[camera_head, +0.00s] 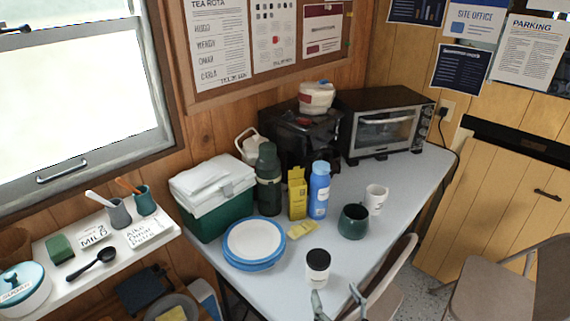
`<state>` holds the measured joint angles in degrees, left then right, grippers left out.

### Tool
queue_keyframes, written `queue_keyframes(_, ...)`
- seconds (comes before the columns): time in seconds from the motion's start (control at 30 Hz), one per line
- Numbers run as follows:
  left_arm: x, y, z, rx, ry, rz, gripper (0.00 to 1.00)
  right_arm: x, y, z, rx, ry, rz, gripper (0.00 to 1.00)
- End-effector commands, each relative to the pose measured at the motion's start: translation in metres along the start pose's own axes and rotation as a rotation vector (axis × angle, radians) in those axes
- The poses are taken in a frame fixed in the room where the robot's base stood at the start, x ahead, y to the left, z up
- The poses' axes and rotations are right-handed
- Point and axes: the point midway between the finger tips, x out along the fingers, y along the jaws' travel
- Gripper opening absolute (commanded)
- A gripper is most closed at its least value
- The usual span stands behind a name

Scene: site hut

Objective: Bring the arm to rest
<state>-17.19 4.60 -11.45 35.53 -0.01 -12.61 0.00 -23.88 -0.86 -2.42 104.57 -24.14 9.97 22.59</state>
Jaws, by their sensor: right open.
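My right gripper (337,298) shows at the bottom edge of the head view. Its two fingers are apart, with nothing visible between them. Whether a finger touches the jar or table cannot be told. The rest of my right arm is out of the picture. My left gripper is not in view.
The pale table (405,184) holds blue-rimmed plates (254,241), a green cool box (214,197), bottles, mugs and a toaster oven (384,121). A folding chair (385,285) stands against its right side. A white shelf (125,236) is at left.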

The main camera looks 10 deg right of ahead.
Motion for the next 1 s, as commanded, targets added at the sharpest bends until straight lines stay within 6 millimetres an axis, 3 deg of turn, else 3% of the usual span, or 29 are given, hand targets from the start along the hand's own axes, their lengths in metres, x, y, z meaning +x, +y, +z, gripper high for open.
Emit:
queue_keyframes(0.27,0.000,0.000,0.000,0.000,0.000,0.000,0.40,-0.013,0.025,0.014,-0.014,-0.236,0.103,0.71)
queue_keyframes(0.4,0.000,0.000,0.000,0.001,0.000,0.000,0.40,-0.043,0.034,0.030,-0.020,-0.485,0.149,0.71)
queue_keyframes(0.6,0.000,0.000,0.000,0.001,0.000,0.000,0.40,-0.099,0.027,0.043,-0.029,-0.809,0.129,0.71)
queue_keyframes(1.0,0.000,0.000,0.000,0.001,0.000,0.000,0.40,-0.184,0.006,0.041,-0.064,-1.171,0.013,0.71)
